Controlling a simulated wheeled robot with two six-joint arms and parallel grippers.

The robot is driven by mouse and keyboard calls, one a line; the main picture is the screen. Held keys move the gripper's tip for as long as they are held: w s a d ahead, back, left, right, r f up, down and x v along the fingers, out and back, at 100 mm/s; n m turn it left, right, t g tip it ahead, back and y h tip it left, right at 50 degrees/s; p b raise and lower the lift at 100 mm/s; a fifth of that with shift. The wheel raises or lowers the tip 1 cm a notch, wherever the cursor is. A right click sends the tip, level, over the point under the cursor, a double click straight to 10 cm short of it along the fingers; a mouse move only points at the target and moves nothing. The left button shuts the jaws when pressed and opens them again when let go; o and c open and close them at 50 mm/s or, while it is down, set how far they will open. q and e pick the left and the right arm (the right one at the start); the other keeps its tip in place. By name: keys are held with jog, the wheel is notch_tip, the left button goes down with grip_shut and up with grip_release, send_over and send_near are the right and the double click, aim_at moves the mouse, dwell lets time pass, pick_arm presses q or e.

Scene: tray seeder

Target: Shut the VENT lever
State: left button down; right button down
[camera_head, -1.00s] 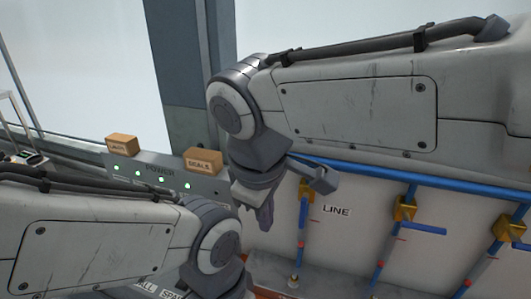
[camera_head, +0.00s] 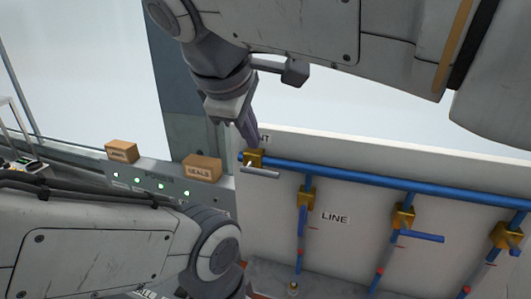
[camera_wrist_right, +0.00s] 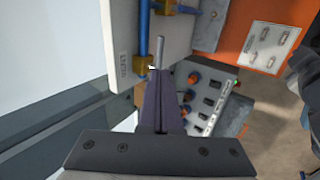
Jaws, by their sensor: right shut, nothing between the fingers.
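The VENT valve is a gold block (camera_head: 253,158) at the left end of the blue pipe, with a grey lever (camera_head: 262,173) pointing right along the panel. My right gripper (camera_head: 251,136) is shut and empty, fingers pointing down just above the valve. In the right wrist view the shut fingertips (camera_wrist_right: 160,76) are close to the lever (camera_wrist_right: 160,50) and the gold block (camera_wrist_right: 142,68); contact cannot be told. My left arm shows at lower left, its gripper out of frame.
The LINE valve (camera_head: 306,197) and other gold valves with blue levers are to the right. The blue pipe (camera_head: 345,176) runs along the white panel. A POWER strip with green lights (camera_head: 160,187) and a SEALS box (camera_head: 202,168) stand at left.

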aim_at(267, 172)
jog(key=p+x, duration=0.2)
jog(key=x, duration=0.9)
jog(key=shift+w+f, duration=0.25)
jog(key=shift+f, duration=0.05)
jog(key=shift+w+f, duration=0.15)
jog(key=shift+f, duration=0.15)
